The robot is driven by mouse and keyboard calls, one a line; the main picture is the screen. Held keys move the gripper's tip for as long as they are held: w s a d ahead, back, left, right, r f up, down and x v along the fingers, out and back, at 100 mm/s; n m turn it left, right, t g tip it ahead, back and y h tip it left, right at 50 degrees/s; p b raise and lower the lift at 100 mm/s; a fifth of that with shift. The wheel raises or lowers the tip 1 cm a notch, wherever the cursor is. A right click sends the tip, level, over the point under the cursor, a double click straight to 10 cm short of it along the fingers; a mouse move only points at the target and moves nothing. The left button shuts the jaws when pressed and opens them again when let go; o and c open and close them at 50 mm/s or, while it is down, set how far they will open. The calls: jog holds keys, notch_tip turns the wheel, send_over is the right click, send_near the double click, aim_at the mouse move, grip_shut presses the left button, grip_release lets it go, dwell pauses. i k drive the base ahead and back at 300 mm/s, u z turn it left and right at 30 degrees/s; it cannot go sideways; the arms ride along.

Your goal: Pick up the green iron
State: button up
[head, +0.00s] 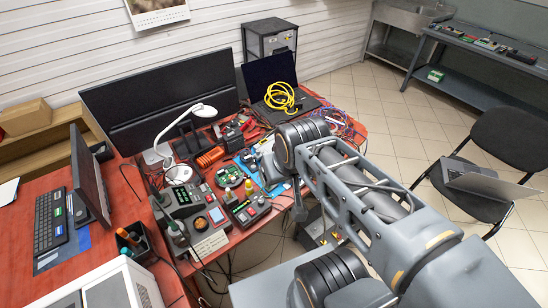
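On the red desk, a grey soldering station (205,238) stands near the front edge. A dark, greenish upright handle (177,231) stands at its left front, and a similar one (163,199) stands farther back. Either may be the green iron; at this size I cannot tell which. My grey arm reaches in from the lower right, with its elbow over the desk's right edge. My gripper cannot be made out, so its opening and anything in it are hidden. The handles stand left of my arm, apart from it.
A white desk lamp (178,174), a green circuit board (229,176) and a small control box (247,208) crowd the desk. A laptop with a yellow cable coil (281,97) is behind. A black chair (511,139) holds another laptop at right. Tiled floor is open between the desk and chair.

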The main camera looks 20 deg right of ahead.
aim_at(174, 228)
jog(key=u, duration=1.25)
jog(key=k, duration=1)
jog(key=z, duration=0.65)
jog(key=i, duration=1.1)
jog(key=u, duration=1.4)
